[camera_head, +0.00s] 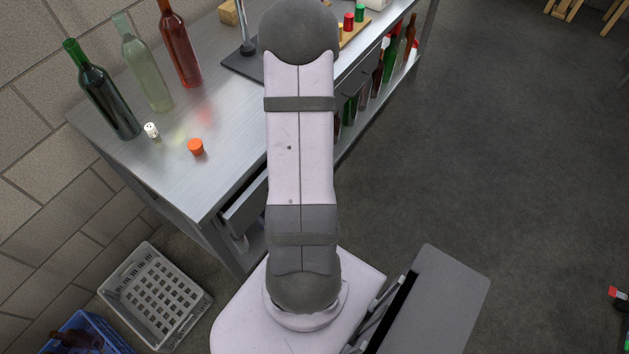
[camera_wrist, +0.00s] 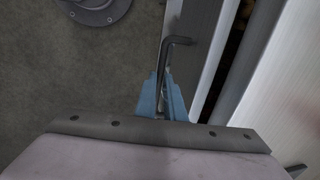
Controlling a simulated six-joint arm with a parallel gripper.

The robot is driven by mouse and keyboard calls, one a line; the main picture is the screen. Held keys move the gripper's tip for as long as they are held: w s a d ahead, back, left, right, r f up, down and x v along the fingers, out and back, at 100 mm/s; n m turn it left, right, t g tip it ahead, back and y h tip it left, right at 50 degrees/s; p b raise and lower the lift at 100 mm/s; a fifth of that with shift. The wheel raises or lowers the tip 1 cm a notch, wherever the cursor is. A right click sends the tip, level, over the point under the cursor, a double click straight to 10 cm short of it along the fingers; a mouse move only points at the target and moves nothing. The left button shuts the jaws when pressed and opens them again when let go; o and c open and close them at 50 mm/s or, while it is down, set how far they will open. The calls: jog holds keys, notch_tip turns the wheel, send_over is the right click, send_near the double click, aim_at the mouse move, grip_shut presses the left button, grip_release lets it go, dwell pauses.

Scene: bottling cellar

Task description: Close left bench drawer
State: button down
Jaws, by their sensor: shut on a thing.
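The left bench drawer (camera_head: 245,206) shows in the head view as a dark front under the near end of the steel bench (camera_head: 215,160), partly hidden by my arm. In the wrist view the drawer front (camera_wrist: 203,40) stands out from the bench top's edge (camera_wrist: 285,65), with a narrow dark gap between them, so the drawer is partly open. A grey bar handle (camera_wrist: 181,40) sits on the drawer front. My gripper (camera_wrist: 164,88) has its blue fingers shut on this handle. In the head view my gripper and the handle are hidden behind my arm.
Bottles, a green one (camera_head: 100,90), a clear one (camera_head: 145,65) and a red one (camera_head: 180,45), stand on the bench near an orange cap (camera_head: 196,147). A grey crate (camera_head: 155,297) and a blue crate (camera_head: 88,333) sit on the floor.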

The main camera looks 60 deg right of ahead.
jog(key=shift+w+r+p, duration=0.1)
jog(key=shift+w+p, duration=0.4)
jog(key=shift+w, duration=1.3)
jog(key=c, duration=1.8)
grip_release()
jog(key=shift+w, duration=0.15)
jog(key=shift+c, duration=0.2)
notch_tip(320, 180, up, 7)
jog(key=s, duration=0.1)
jog(key=shift+s+p, duration=0.25)
jog(key=shift+p, duration=0.1)
